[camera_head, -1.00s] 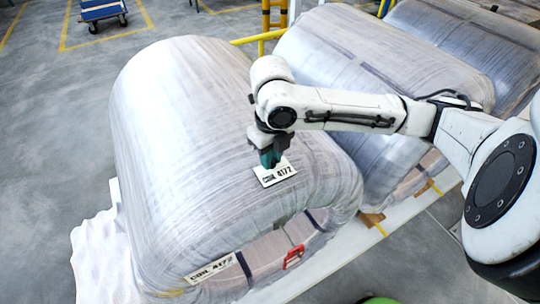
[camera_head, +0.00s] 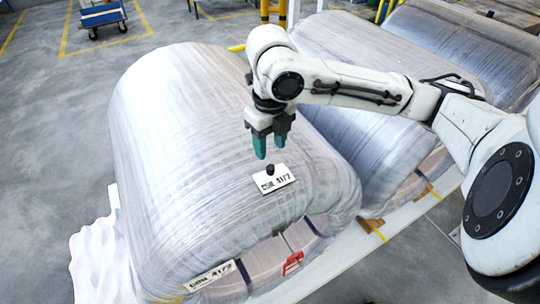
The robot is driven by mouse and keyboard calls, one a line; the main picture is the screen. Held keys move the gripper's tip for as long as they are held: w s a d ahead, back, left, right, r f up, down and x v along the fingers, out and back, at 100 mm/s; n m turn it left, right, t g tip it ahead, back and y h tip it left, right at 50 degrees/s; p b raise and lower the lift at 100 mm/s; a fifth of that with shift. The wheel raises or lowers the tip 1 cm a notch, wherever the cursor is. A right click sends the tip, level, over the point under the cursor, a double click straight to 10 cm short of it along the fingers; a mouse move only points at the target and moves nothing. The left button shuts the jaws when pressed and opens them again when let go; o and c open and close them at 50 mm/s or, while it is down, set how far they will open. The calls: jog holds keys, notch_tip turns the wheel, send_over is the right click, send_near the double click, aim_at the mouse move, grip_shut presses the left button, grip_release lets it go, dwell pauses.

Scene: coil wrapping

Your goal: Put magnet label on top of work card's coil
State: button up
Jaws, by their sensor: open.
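The magnet label (camera_head: 283,183) is a small white plate with black "COIL" lettering and a dark knob (camera_head: 270,168). It lies on the upper surface of the nearest wrapped coil (camera_head: 170,130), toward its front right. My gripper (camera_head: 270,150) is open and empty, with its teal fingers pointing down just above the knob and apart from it. A white label (camera_head: 212,275) reading "COIL 4172" is on the lower front of the same coil. I cannot make out a separate work card.
More wrapped coils (camera_head: 340,50) stand behind to the right, close to my arm. A red item (camera_head: 292,263) is at the coil's front opening. White crumpled sheeting (camera_head: 95,255) lies at lower left. A blue cart (camera_head: 102,15) stands far off on open grey floor.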

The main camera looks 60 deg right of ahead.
jog(key=shift+r, duration=2.6)
jog(key=shift+w, duration=0.1)
